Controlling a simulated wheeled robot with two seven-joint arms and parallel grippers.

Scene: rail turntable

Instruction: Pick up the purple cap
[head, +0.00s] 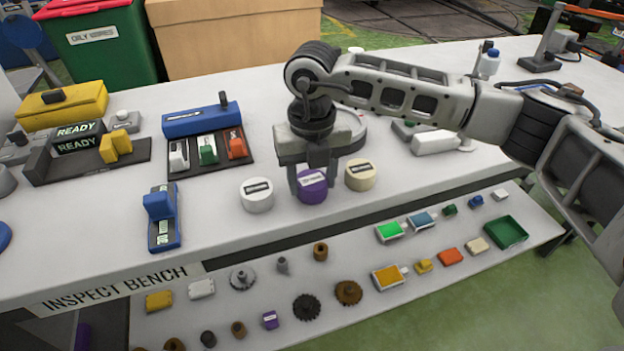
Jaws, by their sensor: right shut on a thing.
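The purple cap (313,187) is a short round piece with a pale label on its top. It stands near the front edge of the inspect bench, between a white cap (257,196) and a cream cap (360,175). My right gripper (311,184) comes down over it from above and is shut on it, with a finger on each side. I cannot tell whether the cap is clear of the bench top. My left gripper is not in view.
Behind the gripper a grey round turntable (352,133) is partly hidden. To the left are a blue box (195,122), a dark tray of coloured blocks (184,172) and a blue device (163,232). A lower shelf (330,329) holds many small parts. Bare bench lies front left.

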